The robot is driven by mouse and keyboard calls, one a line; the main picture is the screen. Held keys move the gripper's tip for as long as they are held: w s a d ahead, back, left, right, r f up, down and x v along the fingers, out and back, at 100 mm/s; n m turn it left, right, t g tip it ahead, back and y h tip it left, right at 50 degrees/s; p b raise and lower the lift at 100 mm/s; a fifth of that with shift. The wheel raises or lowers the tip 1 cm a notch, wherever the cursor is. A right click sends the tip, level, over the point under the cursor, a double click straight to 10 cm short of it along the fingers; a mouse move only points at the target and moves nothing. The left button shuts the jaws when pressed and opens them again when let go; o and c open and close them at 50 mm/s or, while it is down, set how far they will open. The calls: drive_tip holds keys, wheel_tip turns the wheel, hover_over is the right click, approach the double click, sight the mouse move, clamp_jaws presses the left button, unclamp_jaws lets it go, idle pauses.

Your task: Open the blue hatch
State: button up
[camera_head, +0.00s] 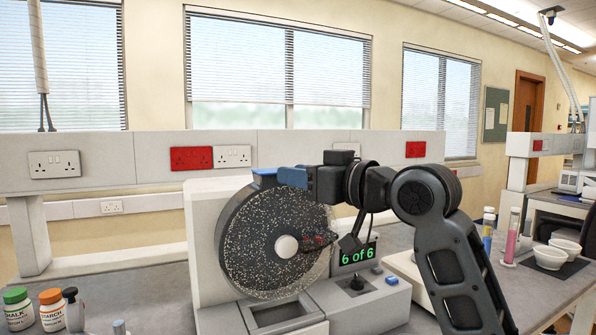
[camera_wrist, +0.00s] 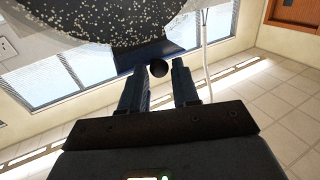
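The blue hatch (camera_head: 263,180) sits at the top of the round speckled drum (camera_head: 262,245) of a white machine. In the wrist view the hatch (camera_wrist: 138,57) shows as a dark blue plate below the drum, with a round black knob (camera_wrist: 158,68) in front of it. The hatch looks closed, though my gripper partly covers it in the head view. My gripper (camera_head: 288,177) reaches in from the right, level with the hatch. In the wrist view its two fingers (camera_wrist: 162,72) stand apart, one on each side of the knob, with a clear gap on the right.
The machine's front has a display (camera_head: 358,255) reading "6 of 6", a black joystick-like control, a blue button (camera_head: 391,280) and an empty recess (camera_head: 270,315). Chalk and starch jars (camera_head: 18,308) stand at left. White bowls (camera_head: 549,257) and coloured cylinders stand at right.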

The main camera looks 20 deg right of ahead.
drive_tip(key=shift+w, duration=0.15)
drive_tip(key=shift+c, duration=0.3)
drive_tip(key=shift+a, duration=0.1)
clamp_jaws()
